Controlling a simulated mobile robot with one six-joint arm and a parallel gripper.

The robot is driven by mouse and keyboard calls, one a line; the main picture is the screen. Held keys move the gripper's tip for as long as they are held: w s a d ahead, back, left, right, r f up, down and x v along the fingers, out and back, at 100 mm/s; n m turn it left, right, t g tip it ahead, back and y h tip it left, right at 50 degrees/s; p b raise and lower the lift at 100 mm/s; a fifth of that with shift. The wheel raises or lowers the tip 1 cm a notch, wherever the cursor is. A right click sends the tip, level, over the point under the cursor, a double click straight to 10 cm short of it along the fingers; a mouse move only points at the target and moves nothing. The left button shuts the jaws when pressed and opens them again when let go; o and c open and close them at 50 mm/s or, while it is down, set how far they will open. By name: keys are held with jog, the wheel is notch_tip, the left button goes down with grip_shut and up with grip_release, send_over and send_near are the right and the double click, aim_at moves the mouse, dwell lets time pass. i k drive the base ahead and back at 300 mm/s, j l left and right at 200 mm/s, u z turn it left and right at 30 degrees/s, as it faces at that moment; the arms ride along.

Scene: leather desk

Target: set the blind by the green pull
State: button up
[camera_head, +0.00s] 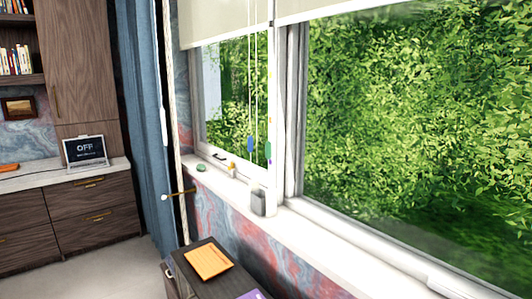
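Thin cords hang in front of the window post between two cream roller blinds. A green pull (267,151) hangs on the right cord, close to the post. A blue pull (250,144) hangs just left of it, at about the same height. The left blind (225,22) covers the top of the left pane. The right blind (310,8) shows only as a strip at the top edge, slanting up to the right. Small coloured bits show along the right cord, too small to make out. Which cord belongs to which blind cannot be told. My gripper is not in view.
Below stands a dark cabinet (188,270) with an orange pad (208,262). A blue curtain (148,150) hangs left. Floor (95,272) is clear at lower left.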

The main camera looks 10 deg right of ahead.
aim_at(268, 145)
jog(key=j+z, duration=0.2)
jog(key=j, duration=0.95)
jog(key=i+j, duration=0.2)
jog(key=i+j+z, duration=0.15)
jog(key=j, duration=0.25)
jog(key=i+j, duration=0.25)
jog(key=i+j+z, duration=0.15)
jog(key=j, duration=0.2)
jog(key=i+j, duration=0.2)
jog(key=j, duration=0.15)
jog(key=i+j+z, duration=0.15)
jog(key=j, duration=0.15)
jog(key=i+j, duration=0.15)
jog(key=j, duration=0.2)
jog(key=i+j+z, duration=0.15)
jog(key=j, duration=0.2)
jog(key=i+j+z, duration=0.1)
jog(key=i, duration=0.3)
jog(key=i+j+z, duration=0.15)
jog(key=i, duration=0.25)
